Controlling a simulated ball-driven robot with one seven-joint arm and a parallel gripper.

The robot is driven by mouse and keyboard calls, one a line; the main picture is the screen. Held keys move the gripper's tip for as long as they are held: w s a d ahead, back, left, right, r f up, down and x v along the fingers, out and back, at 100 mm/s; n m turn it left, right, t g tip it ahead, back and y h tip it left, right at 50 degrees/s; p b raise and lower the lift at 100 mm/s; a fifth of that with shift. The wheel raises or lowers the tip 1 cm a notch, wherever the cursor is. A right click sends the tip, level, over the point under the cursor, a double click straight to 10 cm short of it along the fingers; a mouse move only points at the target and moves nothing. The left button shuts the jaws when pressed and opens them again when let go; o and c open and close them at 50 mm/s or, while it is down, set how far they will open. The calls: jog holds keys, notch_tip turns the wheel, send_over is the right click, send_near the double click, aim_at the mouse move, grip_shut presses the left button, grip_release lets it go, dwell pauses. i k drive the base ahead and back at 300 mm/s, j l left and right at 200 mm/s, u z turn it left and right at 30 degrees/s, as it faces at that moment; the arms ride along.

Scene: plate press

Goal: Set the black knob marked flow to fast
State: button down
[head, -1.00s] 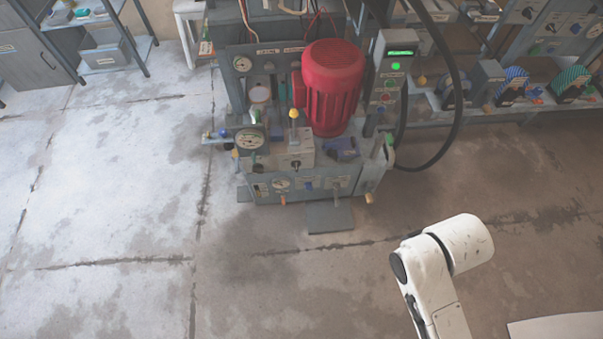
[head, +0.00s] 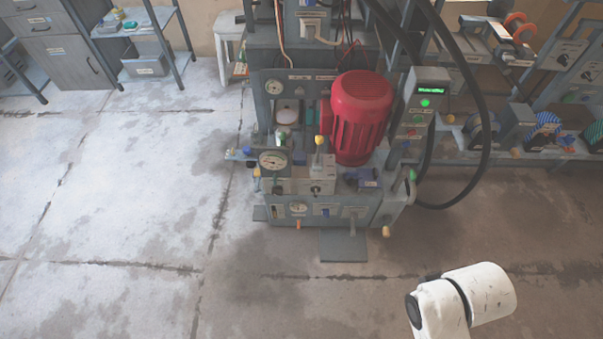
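The plate press (head: 335,211) stands ahead of me, with a red motor (head: 362,118) on it. A small dark knob (head: 316,188) sits on the front of a grey block at the press's front, below a yellow-topped lever (head: 319,142). Its label is too small to read, so I cannot tell whether it is the flow knob or how it is set. My white arm (head: 484,294) shows at the lower right, well apart from the press. My gripper is out of the picture.
A control box (head: 418,115) with a green display stands right of the motor, and a thick black hose (head: 486,130) loops beside it. A foot plate (head: 343,246) juts out at the press's base. Shelves stand at the back right. The floor in front is clear.

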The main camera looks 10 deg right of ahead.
aim_at(315, 190)
jog(key=i+l+u, duration=0.1)
jog(key=u, duration=0.3)
jog(key=i+l+u, duration=0.15)
jog(key=u, duration=0.2)
jog(key=i+l+u, duration=0.15)
jog(key=u, duration=0.25)
jog(key=i+l, duration=0.05)
